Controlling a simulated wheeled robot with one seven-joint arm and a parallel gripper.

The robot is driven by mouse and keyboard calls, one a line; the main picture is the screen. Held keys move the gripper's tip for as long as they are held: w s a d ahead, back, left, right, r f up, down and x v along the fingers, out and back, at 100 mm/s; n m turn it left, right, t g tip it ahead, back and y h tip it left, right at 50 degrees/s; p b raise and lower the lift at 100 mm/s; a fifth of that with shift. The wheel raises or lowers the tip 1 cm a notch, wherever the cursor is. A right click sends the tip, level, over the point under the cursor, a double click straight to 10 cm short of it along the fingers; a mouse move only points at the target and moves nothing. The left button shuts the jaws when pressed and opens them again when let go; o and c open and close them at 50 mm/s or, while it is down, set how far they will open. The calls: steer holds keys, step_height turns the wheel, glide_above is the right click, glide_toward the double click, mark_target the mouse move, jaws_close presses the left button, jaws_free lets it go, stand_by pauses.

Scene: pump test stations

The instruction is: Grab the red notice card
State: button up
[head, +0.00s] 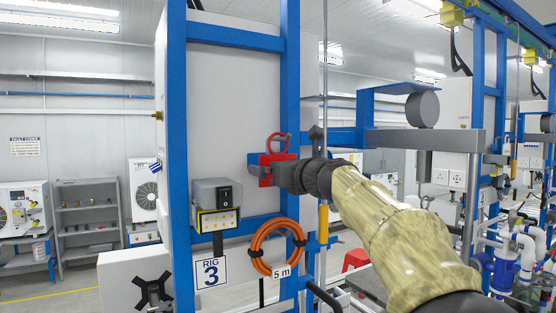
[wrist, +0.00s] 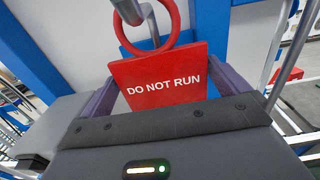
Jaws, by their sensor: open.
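The red notice card (wrist: 160,85) reads "DO NOT RUN" in white letters and has a red ring (wrist: 152,35) at its top. The ring hangs on a grey metal hook (wrist: 130,10) in the wrist view. In the head view the card (head: 265,170) is partly hidden by my gripper (head: 272,170), and its ring (head: 277,143) shows above. My gripper (wrist: 158,95) is open, with one purple finger at each side of the card's lower part. I cannot tell whether the fingers touch the card. The card's lower edge is hidden behind the gripper body.
The card hangs by a blue frame post (head: 290,90) in front of a white panel (head: 235,110). A grey horizontal bar (head: 425,139) runs right, above my arm.

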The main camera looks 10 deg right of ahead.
steer(key=shift+w+a, duration=0.1)
steer(key=shift+w, duration=0.45)
steer(key=shift+s, duration=0.1)
steer(key=shift+c, duration=0.4)
steer(key=c, duration=0.6)
steer(key=shift+c, duration=0.2)
steer(key=shift+r, duration=0.1)
